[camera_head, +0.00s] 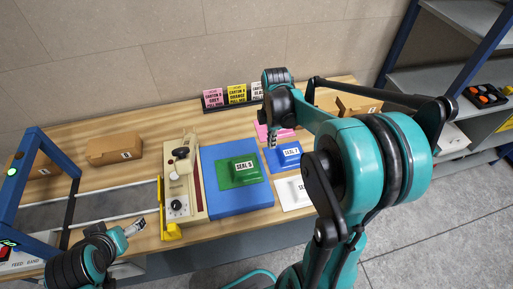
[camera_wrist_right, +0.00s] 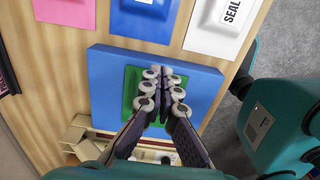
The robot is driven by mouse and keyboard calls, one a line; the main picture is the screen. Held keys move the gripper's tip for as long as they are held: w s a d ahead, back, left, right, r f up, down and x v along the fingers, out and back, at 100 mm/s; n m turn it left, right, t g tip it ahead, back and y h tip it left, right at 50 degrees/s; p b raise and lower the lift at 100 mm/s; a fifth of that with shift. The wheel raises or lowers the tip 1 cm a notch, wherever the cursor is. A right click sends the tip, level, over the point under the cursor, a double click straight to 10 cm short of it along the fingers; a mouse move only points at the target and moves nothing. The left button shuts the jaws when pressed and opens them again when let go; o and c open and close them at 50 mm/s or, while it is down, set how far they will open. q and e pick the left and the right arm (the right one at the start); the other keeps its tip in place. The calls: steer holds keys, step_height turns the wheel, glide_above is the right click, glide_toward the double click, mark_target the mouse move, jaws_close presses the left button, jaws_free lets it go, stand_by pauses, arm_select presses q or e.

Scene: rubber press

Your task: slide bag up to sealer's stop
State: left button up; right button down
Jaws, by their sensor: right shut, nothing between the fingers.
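The green bag (camera_head: 239,171), with a white label, lies flat on a raised blue block (camera_head: 222,207). The cream sealer (camera_head: 183,187), with a black knob and dial, stands directly left of the block. In the right wrist view the green bag (camera_wrist_right: 130,88) is partly hidden behind my right gripper (camera_wrist_right: 165,73), whose fingers are closed together and empty. In the head view my right gripper (camera_head: 271,141) hangs to the right of the green bag; its height above the bag is unclear. My left gripper (camera_head: 136,227) is at the lower left, apart from the bag; its finger opening is too small to judge.
A blue bag (camera_head: 286,156), a white bag (camera_head: 291,194) and a pink bag (camera_head: 262,132) lie right of the block. Label cards (camera_head: 236,94) stand at the back. A brown carton (camera_head: 113,149) sits left of the sealer, near a blue frame (camera_head: 22,172).

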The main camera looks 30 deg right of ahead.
mark_target(233, 166)
step_height(233, 166, down, 9)
steer(key=shift+r+b, duration=0.15)
steer(key=shift+b, duration=1.05)
steer(key=a, duration=0.2)
steer(key=shift+w+a+f, duration=0.3)
steer(key=shift+w+a, duration=0.05)
steer(key=shift+a, duration=0.05)
steer(key=shift+w+a, duration=0.1)
steer(key=shift+a, duration=0.4)
steer(key=a, duration=0.3)
steer(key=w+a, duration=0.1)
steer(key=a, duration=0.2)
steer(key=w+a+b, duration=0.1)
steer(key=a, duration=0.2)
steer(key=shift+w+a, duration=0.2)
steer(key=shift+a, duration=0.15)
steer(key=shift+d, duration=0.1)
